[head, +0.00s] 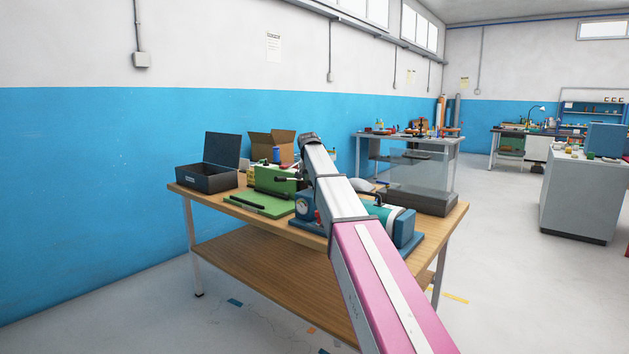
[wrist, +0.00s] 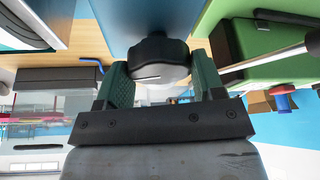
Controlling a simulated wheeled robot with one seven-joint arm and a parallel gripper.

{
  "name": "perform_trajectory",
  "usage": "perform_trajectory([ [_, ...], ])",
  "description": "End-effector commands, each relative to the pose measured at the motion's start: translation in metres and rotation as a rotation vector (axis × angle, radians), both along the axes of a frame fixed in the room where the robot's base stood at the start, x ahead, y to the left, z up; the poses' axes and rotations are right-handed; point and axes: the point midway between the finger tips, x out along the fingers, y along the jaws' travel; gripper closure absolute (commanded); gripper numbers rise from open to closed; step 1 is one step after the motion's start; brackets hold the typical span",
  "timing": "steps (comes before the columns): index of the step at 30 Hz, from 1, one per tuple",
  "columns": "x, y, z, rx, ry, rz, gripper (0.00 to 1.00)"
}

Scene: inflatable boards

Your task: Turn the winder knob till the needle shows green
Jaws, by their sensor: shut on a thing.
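The black winder knob (wrist: 155,52) shows in the wrist view, with a pale line across it. It sits on a blue-grey body. My gripper (wrist: 160,68) has its two green fingers on either side of the knob and is shut on it. In the head view, the blue winder unit (head: 408,226) stands on the bench with a teal cylinder, and a round pale dial (head: 302,206) shows left of my arm. The needle and its colour are too small to read. My arm hides the knob and fingers in the head view.
The wooden bench (head: 232,203) also holds an open dark box (head: 207,179), a green machine (head: 276,181), a cardboard box (head: 270,147) and a clear-walled tank (head: 421,203). In the wrist view, a metal rod (wrist: 270,60) passes close to the right finger.

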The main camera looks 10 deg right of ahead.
Motion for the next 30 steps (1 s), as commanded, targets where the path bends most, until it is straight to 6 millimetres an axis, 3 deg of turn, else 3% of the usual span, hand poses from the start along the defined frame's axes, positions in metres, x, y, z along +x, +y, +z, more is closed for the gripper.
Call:
perform_trajectory([
  [18,0.0005,0.0002,0.0007,0.000,-0.001,-0.045,0.61],
  [19,0.0005,0.0002,0.0007,0.000,-0.001,-0.045,0.35],
  [21,0.0005,0.0002,0.0006,0.000,-0.001,-0.045,0.12],
  [30,0.0000,0.0005,0.0011,0.000,0.000,-0.044,0.12],
])
